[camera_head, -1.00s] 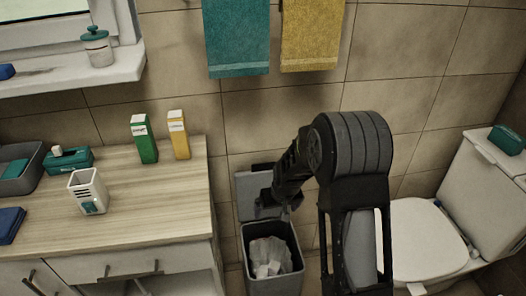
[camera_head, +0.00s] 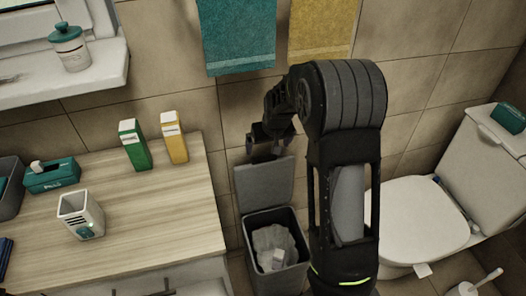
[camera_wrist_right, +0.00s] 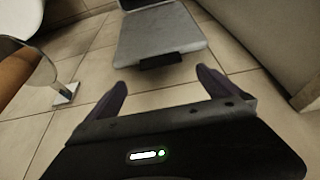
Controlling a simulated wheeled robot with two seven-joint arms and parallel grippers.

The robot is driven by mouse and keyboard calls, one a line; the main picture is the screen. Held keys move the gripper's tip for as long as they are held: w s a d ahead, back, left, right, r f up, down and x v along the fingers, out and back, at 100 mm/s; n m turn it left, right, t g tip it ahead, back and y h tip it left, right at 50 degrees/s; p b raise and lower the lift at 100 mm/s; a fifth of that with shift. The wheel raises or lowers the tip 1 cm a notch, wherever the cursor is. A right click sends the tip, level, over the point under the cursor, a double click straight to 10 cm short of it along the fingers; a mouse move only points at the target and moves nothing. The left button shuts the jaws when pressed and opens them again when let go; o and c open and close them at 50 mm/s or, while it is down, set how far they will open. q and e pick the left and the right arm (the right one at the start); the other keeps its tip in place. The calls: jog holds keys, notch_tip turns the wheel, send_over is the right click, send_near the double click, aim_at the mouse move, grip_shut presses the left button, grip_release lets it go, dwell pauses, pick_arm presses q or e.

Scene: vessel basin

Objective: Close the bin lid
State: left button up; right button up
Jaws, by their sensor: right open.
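The grey bin (camera_head: 246,232) stands on the floor beside the wooden counter, with a pale liner and white items inside. Its lid (camera_head: 263,185) is open, standing up at the back of the bin near the tiled wall. My right gripper (camera_head: 263,148) is at the lid's upper edge; whether it touches is unclear. In the right wrist view, my right gripper (camera_wrist_right: 162,76) is open with nothing between its fingers, and a grey panel that looks like the lid (camera_wrist_right: 160,30) lies just beyond the fingertips. My left gripper is not in view.
The counter (camera_head: 150,215) at left holds a green box (camera_head: 134,145), a yellow box (camera_head: 174,138) and a white holder (camera_head: 82,216). A toilet (camera_head: 415,215) stands to the right. Teal and yellow towels (camera_head: 237,35) hang above the bin.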

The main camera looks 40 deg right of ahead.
aim_at(265, 163)
jog(key=shift+b+x, duration=0.4)
jog(key=shift+x, duration=3.6)
jog(key=shift+c, duration=0.2)
jog(key=c, duration=2)
jog(key=shift+o, duration=0.2)
